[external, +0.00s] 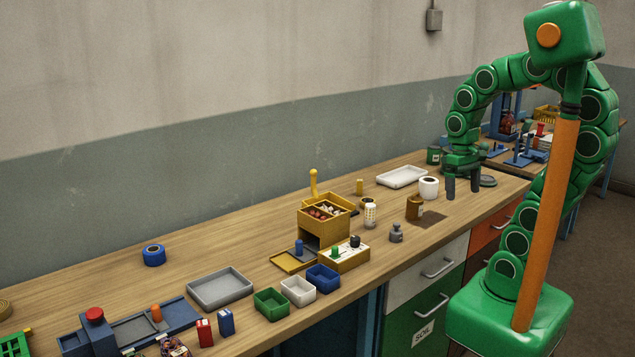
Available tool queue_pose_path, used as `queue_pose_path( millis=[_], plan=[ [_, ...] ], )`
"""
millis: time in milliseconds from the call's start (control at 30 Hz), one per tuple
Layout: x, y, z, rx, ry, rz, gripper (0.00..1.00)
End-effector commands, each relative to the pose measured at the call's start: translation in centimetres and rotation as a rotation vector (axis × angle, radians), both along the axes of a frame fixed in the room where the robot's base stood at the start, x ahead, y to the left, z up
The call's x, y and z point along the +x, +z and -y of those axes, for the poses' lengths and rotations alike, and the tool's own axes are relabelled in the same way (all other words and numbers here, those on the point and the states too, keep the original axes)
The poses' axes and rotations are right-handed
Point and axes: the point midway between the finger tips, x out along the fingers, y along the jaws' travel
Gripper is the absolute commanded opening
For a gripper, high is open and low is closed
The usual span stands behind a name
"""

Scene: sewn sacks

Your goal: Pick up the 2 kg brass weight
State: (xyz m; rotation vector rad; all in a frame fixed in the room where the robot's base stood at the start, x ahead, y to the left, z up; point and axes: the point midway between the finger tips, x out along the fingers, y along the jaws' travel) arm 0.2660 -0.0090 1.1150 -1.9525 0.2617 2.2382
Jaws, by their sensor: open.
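My gripper (463,190) is open and points down over the right part of the wooden bench, its two dark fingers apart with nothing visible between them. I cannot tell for sure which object is the 2 kg brass weight, as no marking is readable. A grey knobbed weight-shaped piece (396,234) stands upright near the bench's front edge, left of and nearer than my gripper. A small yellow-brass cylinder (359,187) stands farther back to the left.
A white roll (428,187) stands close left of my gripper, with a white tray (402,176) behind it. A yellow box (324,222) and small coloured bins (271,304) fill the middle front. The bench's back left (215,225) is mostly clear.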

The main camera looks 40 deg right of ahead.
Motion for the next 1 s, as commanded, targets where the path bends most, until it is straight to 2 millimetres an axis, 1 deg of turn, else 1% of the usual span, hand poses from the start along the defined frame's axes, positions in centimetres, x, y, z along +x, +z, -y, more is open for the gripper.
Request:
queue_pose_path(
  millis=[33,100,200,300,400,467,800,933,1000],
  plan=[
    [-1.2,-0.4,-0.3,0.006,0.052,-0.002,1.00],
    [-2.4,-1.0,-0.5,0.014,0.119,-0.008,1.00],
    [-3.8,-1.6,-0.7,0.023,0.189,-0.018,1.00],
    [-4.5,-1.9,-0.8,0.028,0.225,-0.020,1.00],
    [-4.6,-2.0,-0.9,0.030,0.238,-0.021,1.00],
    [-4.6,-2.0,-0.9,0.030,0.239,-0.021,0.96],
    [-4.6,-1.9,-0.9,0.029,0.236,-0.021,0.96],
    [-4.6,-1.1,-0.9,0.029,0.236,-0.021,0.96],
    [-4.6,-0.2,-0.9,0.029,0.236,-0.020,0.96]
  ],
)
